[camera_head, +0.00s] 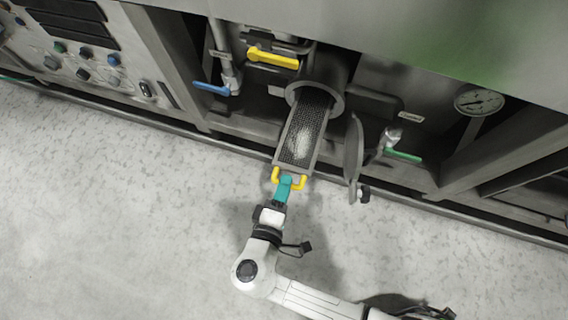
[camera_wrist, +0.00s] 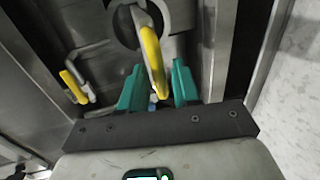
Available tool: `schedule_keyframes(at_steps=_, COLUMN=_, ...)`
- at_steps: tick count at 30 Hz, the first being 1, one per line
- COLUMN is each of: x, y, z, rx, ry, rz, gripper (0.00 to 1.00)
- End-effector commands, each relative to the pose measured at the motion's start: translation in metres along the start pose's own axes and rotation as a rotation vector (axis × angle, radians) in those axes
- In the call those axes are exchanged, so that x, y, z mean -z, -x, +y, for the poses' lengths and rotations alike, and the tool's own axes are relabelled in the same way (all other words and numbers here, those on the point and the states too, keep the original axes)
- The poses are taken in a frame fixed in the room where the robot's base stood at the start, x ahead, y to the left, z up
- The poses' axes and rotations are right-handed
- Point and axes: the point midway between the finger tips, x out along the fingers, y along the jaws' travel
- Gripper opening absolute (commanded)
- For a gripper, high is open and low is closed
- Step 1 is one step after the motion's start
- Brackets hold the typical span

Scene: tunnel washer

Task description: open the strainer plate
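The strainer (camera_head: 303,130), a long tray with a dark mesh plate and pale lint on it, sticks out of a round metal pipe mouth (camera_head: 330,98) in the head view. A yellow U-shaped handle (camera_head: 303,182) is on its outer end; it also shows in the wrist view (camera_wrist: 152,62). My gripper (camera_head: 286,184) is at the handle. In the wrist view, the teal fingers of my gripper (camera_wrist: 160,88) stand on both sides of the yellow bar, with narrow gaps showing beside it. I see no clear contact. The tray's inner end is hidden in the pipe.
A round cover (camera_head: 354,158) stands swung aside right of the strainer. Nearby are a yellow lever (camera_head: 272,59), a blue lever (camera_head: 211,89), a green lever (camera_head: 403,155) and a pressure gauge (camera_head: 479,100). The speckled floor (camera_head: 110,210) before the machine is clear.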

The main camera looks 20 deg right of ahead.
Motion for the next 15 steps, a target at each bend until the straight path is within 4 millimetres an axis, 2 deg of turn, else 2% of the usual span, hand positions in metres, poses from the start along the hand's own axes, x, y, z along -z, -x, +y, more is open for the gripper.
schedule_keyframes(at_steps=3, x=0.0, y=0.0, z=0.001, rx=-0.001, ry=-0.001, rz=0.0, gripper=0.41)
schedule_keyframes(at_steps=10, x=0.0, y=0.001, z=0.001, rx=-0.001, ry=-0.001, rz=0.0, gripper=0.41)
schedule_keyframes(at_steps=15, x=0.001, y=0.016, z=0.002, rx=-0.001, ry=-0.001, rz=0.003, gripper=0.41)
